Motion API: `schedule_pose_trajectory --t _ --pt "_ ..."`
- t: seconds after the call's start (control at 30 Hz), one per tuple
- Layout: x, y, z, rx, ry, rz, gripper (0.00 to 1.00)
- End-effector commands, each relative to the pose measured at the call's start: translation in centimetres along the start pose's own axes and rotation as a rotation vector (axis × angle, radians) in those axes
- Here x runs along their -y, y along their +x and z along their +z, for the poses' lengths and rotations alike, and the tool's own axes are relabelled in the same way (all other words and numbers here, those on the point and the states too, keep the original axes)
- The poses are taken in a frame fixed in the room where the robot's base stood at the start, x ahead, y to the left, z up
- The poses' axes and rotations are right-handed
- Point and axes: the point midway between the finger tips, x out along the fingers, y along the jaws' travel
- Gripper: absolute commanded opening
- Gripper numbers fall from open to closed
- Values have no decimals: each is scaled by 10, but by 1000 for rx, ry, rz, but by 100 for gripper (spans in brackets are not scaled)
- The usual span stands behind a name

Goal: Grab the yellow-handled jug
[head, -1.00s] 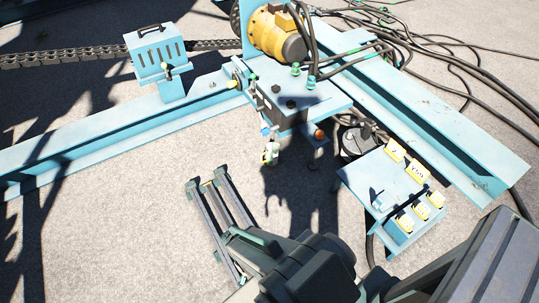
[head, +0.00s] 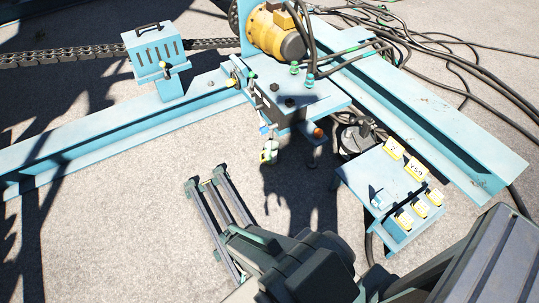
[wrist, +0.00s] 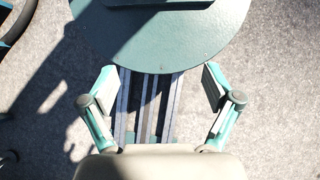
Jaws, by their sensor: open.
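I cannot make out a yellow-handled jug in either view. My gripper (wrist: 162,82) shows in the wrist view with its two fingers spread wide apart. Nothing is held between them. Only ground and parts of my own body show behind the fingers. In the head view my dark arm fills the lower middle and lower right, and the fingertips cannot be told there.
A blue machine frame (head: 95,142) crosses the left. A yellow motor (head: 273,32) stands at the back. A blue panel with yellow labels (head: 360,180) stands right of middle. Black cables (head: 455,72) lie at upper right. Concrete (head: 110,235) is clear at lower left.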

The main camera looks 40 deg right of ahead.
Motion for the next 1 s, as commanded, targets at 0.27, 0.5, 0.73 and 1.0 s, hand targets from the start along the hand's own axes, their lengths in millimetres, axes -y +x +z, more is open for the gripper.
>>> schedule_pose_trajectory --t 0.27,0.5,0.73,1.0 --pt "0 0 0 0 0 0 35" --pt "0 0 0 0 0 0 35" --pt "-3 15 -16 -8 15 -10 35" --pt "-23 39 -124 -111 85 -55 35"
